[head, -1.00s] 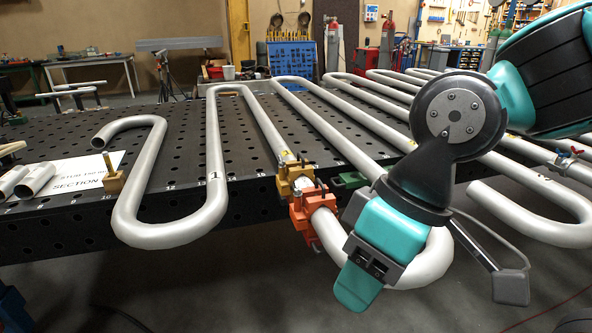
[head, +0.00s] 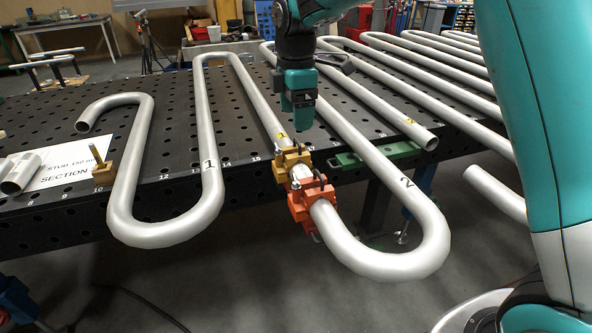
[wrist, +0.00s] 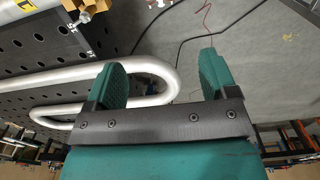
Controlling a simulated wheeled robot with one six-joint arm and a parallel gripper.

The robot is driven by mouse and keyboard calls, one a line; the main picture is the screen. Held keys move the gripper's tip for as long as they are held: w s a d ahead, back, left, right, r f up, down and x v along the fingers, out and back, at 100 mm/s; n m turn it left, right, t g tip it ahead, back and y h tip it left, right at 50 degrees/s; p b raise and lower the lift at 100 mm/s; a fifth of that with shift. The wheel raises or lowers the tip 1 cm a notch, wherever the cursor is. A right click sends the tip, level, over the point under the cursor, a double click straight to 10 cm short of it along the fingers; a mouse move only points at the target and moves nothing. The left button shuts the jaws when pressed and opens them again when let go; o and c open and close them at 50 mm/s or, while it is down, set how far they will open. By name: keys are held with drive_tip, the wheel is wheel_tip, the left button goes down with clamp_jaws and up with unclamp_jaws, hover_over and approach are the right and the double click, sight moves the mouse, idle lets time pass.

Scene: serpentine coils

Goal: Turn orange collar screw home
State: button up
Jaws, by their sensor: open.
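The orange collar (head: 311,200) is clamped around the tube at the table's front edge, just in front of the yellow collar (head: 291,163). A dark screw-like piece (head: 323,180) stands up at its top; its exact seating is too small to tell. My gripper (head: 302,116) hangs pointing down above and behind both collars, apart from them. In the wrist view its two green fingers (wrist: 162,66) are spread with nothing between them. I cannot make out the orange collar in that view.
The bent tube labelled 2 (head: 398,262) loops out past the table's front edge. Tube 1 (head: 207,150) lies left. A brass-coloured block with a post (head: 103,173) and a white sheet (head: 68,164) are further left. Green blocks (head: 400,150) sit at the right edge.

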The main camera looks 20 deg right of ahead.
sight(296, 178)
wheel_tip(296, 178, down, 16)
drive_tip(key=shift+s+f+p, duration=0.1)
drive_tip(key=shift+f+p, duration=0.15)
drive_tip(key=shift+p, duration=0.95)
drive_tip(key=c, duration=0.9)
